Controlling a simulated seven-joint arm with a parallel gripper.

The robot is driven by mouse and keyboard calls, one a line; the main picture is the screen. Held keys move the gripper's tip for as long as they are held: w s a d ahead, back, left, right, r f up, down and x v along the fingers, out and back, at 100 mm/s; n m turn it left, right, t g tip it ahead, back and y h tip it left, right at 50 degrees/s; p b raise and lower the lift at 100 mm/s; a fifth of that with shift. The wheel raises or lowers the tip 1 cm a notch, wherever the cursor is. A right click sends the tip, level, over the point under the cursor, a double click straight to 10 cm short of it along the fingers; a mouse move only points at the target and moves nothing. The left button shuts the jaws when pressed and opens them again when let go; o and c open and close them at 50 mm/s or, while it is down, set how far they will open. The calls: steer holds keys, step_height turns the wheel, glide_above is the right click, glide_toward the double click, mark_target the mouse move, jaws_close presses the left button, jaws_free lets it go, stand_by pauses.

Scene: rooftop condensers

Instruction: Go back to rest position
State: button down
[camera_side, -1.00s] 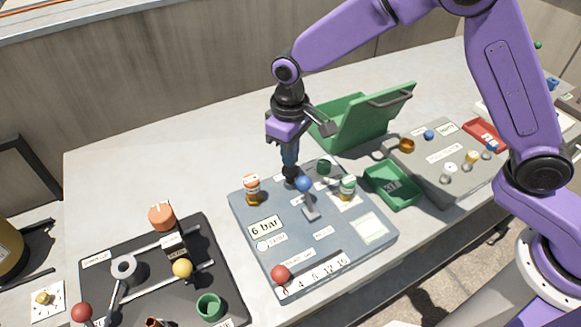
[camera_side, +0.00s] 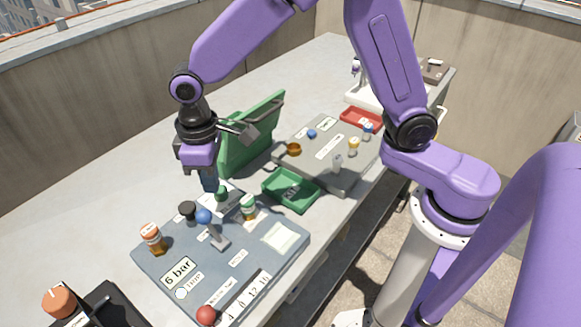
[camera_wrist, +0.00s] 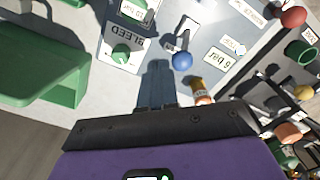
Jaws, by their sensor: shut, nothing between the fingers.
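My gripper (camera_side: 209,187) is shut and empty, pointing down above the back edge of the blue-grey panel (camera_side: 160,262). In the side view its tip appears between a black knob (camera_side: 187,210) and a green knob (camera_side: 221,194); its exact height is hard to tell. In the wrist view the closed fingers (camera_wrist: 157,72) point toward the panel, beside the green knob (camera_wrist: 121,52) on a plate marked BLEED. A "6 bar" label (camera_side: 178,273) lies in front.
A green case (camera_side: 250,135) stands open behind the gripper. A green tray (camera_side: 290,190), a grey panel (camera_side: 325,150) and a red tray (camera_side: 361,118) lie to the right. A black panel (camera_side: 110,305) is at front left. The back left bench is clear.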

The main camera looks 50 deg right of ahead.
steer(key=s+d+r+n, duration=0.2)
steer(key=s+d, duration=0.7)
steer(key=s, duration=0.2)
steer(key=s+d+r+n, duration=0.2)
steer(key=s+d+n, duration=0.1)
steer(key=s+d, duration=0.7)
steer(key=shift+s+d+r, duration=0.25)
steer(key=shift+s+r, duration=0.15)
steer(key=shift+s, duration=0.55)
